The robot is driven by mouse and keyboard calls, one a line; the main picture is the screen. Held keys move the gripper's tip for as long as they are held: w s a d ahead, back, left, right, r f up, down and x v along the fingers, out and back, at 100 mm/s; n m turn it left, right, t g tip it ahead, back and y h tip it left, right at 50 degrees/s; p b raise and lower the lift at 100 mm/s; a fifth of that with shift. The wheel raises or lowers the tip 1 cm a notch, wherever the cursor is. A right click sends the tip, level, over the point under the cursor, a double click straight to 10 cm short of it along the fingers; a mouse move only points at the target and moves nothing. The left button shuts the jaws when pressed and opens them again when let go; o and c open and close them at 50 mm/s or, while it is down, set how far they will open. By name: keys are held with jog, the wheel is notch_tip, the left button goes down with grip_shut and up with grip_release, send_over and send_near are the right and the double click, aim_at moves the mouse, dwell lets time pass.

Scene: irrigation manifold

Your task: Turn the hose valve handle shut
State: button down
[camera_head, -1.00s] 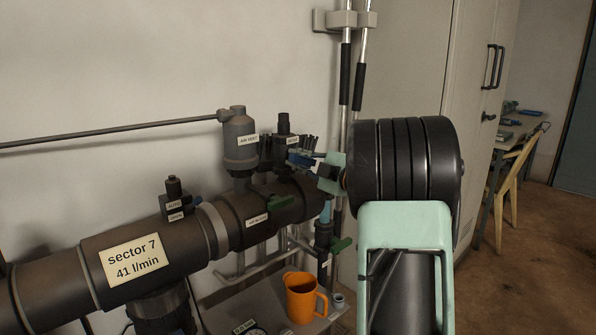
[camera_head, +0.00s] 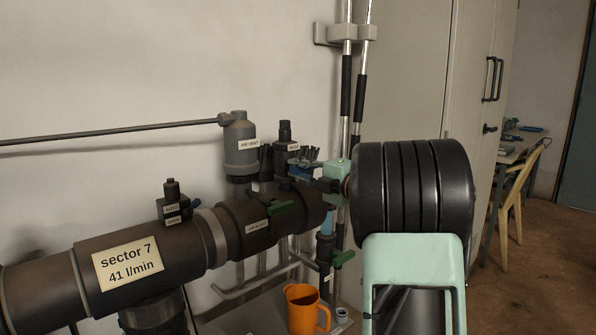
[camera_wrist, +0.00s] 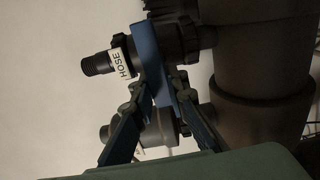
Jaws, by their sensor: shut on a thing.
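The blue hose valve handle (camera_wrist: 147,50) is in the wrist view, beside a dark threaded outlet with a white HOSE label (camera_wrist: 120,63). It slants down between the two fingers of my gripper (camera_wrist: 163,85). My gripper is shut on it, with one dark finger on each side. In the head view my gripper (camera_head: 308,163) is at the right end of the dark manifold, its mint-green body to the right. The handle is mostly hidden there by the fingers and nearby fittings.
The dark manifold pipe (camera_head: 180,245) carries a grey air vent (camera_head: 239,150) and green-handled valves (camera_head: 284,207) close to my gripper. An orange mug (camera_head: 302,312) stands below. Two upright poles (camera_head: 346,85) and a tall cabinet (camera_head: 420,70) stand behind my arm.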

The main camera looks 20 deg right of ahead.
jog(key=c, duration=1.9)
grip_release()
jog(key=v, duration=1.2)
